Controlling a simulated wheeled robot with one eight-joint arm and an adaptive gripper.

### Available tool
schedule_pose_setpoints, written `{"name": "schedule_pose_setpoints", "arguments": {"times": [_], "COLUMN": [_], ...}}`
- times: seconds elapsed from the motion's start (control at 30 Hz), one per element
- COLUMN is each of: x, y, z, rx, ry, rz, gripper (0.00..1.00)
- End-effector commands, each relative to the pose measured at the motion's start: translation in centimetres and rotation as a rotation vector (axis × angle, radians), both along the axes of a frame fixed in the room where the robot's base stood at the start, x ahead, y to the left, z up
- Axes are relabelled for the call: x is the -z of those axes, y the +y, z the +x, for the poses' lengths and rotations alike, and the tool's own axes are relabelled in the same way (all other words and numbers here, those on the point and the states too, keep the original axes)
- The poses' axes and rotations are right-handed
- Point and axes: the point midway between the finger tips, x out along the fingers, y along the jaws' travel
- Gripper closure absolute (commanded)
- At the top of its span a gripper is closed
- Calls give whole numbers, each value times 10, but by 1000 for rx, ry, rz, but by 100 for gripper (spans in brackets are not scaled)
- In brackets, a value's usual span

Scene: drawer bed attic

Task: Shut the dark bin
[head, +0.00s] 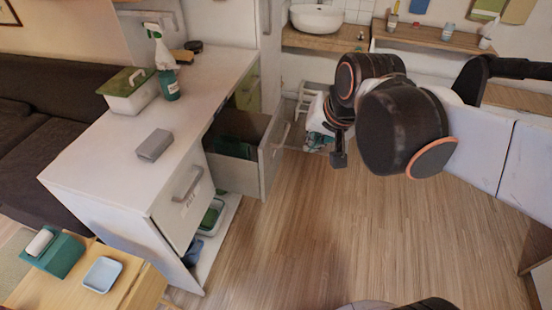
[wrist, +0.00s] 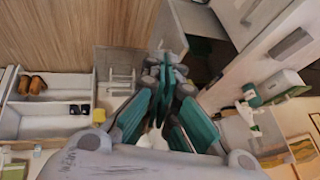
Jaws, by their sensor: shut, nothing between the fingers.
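The dark bin (head: 238,138) is a pulled-out drawer in the side of the white counter, with a dark green inside and a pale front panel (head: 270,158). It stands open towards the aisle. In the wrist view its dark inside (wrist: 205,45) shows at the upper right, with the pale front (wrist: 170,28) beside it. My gripper (head: 316,140) is shut and empty, to the right of the front panel in the head view. In the wrist view its teal fingers (wrist: 168,82) come together near the panel's edge. I cannot tell whether they touch it.
The counter (head: 115,160) holds a spray bottle (head: 163,65), a lidded box (head: 128,92) and a grey block (head: 154,145). A front with a handle (head: 187,184) is nearer. Wooden floor (head: 300,225) is clear. A white rack (head: 308,100) stands behind my gripper.

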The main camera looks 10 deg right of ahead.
Motion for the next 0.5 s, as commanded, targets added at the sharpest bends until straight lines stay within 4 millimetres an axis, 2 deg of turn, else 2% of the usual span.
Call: {"name": "schedule_pose_setpoints", "arguments": {"times": [0.03,0.27,0.5], "x": [2,21,55], "y": [-2,-8,-17], "z": [13,64,115], "rx": [53,304,570], "ry": [17,103,197], "rz": [36,207,368], "gripper": [100,100,100]}}
